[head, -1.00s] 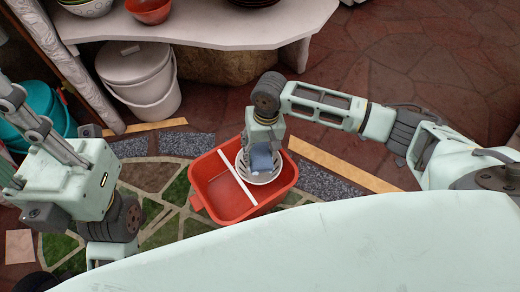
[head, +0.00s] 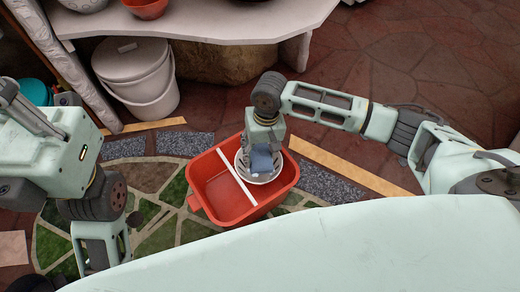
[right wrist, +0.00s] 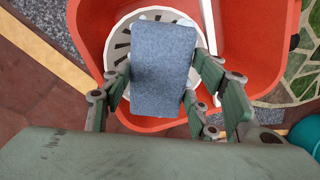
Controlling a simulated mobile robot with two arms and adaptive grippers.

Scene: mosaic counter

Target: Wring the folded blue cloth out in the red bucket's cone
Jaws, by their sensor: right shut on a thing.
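The red bucket (head: 222,204) stands on the mosaic floor in the middle of the head view, with a white bar across it. The white slotted cone (head: 266,177) sits in its right part and also shows in the right wrist view (right wrist: 122,42). My right gripper (head: 263,148) is shut on the folded blue cloth (right wrist: 163,68), which is over the cone's opening; the cloth also shows in the head view (head: 262,163). I cannot tell whether the cloth touches the cone. My left arm is at the left of the head view; its fingertips are hidden behind my own body.
A lidded white bucket (head: 140,75) stands behind and to the left, under a pale counter (head: 215,22). A red bowl (head: 146,8) sits on the counter. A teal container (head: 36,92) is at the far left. Floor right of the bucket is clear.

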